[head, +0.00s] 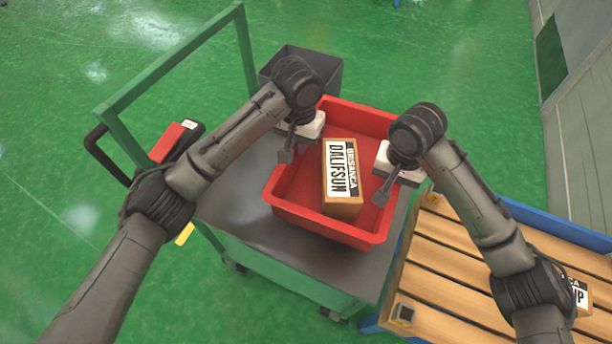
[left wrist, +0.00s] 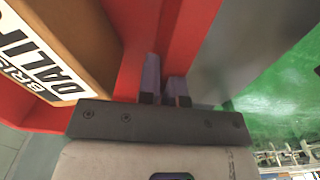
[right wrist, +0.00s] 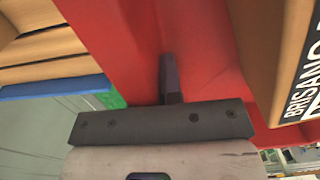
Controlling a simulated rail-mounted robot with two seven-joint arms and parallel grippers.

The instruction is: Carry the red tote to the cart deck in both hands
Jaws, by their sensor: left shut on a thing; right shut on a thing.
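The red tote (head: 350,232) is over the grey cart deck (head: 240,205), near its right side; I cannot tell whether it rests on the deck or hangs just above. A brown box with a white and black label (head: 342,180) lies inside it. My left gripper (head: 287,152) is shut on the tote's left wall, and the left wrist view shows its fingers (left wrist: 164,85) at the red wall. My right gripper (head: 381,194) is shut on the right wall. In the right wrist view one finger (right wrist: 170,78) shows against the red; the other is hidden.
The cart's green handle frame (head: 170,60) rises at the left and back. A dark grey bin (head: 325,72) stands behind the tote. A slatted wooden platform with blue edges (head: 450,285) is at the right, with another labelled box (head: 580,297) partly behind my right arm. Deck left of the tote is bare.

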